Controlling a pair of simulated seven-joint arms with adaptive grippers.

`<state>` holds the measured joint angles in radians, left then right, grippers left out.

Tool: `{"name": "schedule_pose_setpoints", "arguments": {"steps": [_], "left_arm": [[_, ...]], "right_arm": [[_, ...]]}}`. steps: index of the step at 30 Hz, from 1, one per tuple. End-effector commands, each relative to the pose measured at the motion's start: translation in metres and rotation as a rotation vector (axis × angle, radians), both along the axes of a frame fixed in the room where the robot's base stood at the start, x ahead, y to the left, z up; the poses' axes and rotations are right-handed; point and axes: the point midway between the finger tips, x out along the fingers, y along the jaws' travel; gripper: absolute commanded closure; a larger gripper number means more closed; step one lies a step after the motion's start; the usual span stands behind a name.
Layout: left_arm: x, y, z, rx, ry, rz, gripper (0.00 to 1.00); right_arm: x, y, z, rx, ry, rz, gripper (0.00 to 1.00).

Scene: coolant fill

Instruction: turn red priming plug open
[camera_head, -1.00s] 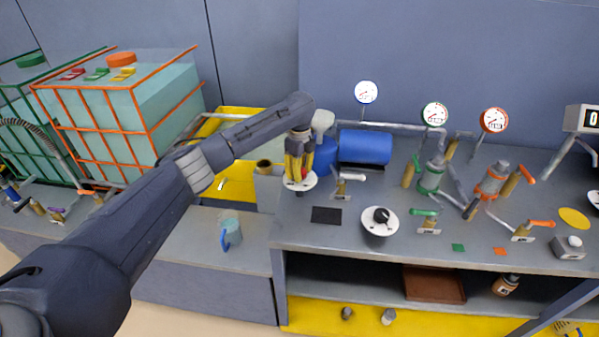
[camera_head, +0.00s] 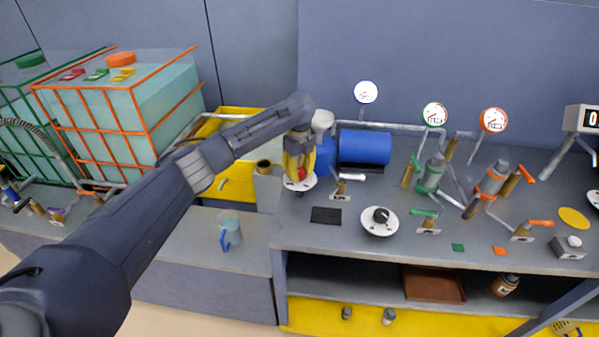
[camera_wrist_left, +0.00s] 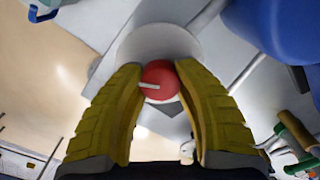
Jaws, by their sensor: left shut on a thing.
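The red priming plug (camera_wrist_left: 160,80) is a round red knob with a white pointer line, set on a round white plate (camera_wrist_left: 158,42). In the head view the plug (camera_head: 302,174) shows as a small red spot between yellow fingers, with the white plate (camera_head: 301,188) beneath. My left gripper (camera_head: 300,172) points down over the plate, its yellow fingers shut on the plug from both sides. The fingers (camera_wrist_left: 160,88) frame the plug in the wrist view, and the pointer line lies nearly level, toward the left. My right gripper is not in view.
A white-handled valve (camera_head: 348,178) is just right of the plate. A black dial (camera_head: 380,216) and a black pad (camera_head: 326,215) lie in front. A jug (camera_head: 229,232) stands on the lower left counter.

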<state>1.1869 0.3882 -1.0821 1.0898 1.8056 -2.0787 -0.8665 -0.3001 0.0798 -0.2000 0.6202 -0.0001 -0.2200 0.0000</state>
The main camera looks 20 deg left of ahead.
Motion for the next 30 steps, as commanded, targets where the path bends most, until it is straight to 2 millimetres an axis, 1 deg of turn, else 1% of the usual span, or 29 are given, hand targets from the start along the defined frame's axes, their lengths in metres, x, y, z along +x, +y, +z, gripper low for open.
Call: {"name": "schedule_pose_setpoints", "arguments": {"steps": [3,4,11,12,19,22,26,30], "left_arm": [[0.000,0.002,-0.001,0.004,0.001,0.002,0.97],[0.000,0.002,-0.001,0.004,0.001,0.002,0.65],[0.000,0.001,-0.001,0.003,0.001,0.002,0.39],[0.000,0.001,0.000,0.002,0.000,0.002,0.37],[0.000,0.001,0.001,0.001,-0.001,0.001,0.37],[0.001,0.001,0.005,0.000,-0.001,0.001,0.37],[0.001,0.001,0.021,0.001,-0.003,0.001,0.37],[0.001,0.001,0.045,0.002,-0.005,0.001,0.37]], "right_arm": [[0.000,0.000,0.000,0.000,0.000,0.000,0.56],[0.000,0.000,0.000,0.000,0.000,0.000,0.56],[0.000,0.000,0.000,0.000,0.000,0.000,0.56],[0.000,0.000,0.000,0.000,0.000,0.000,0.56],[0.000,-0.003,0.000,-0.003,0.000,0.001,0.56],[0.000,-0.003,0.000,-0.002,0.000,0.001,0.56],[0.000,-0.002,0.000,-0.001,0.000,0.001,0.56],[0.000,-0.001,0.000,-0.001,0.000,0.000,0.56]]}}
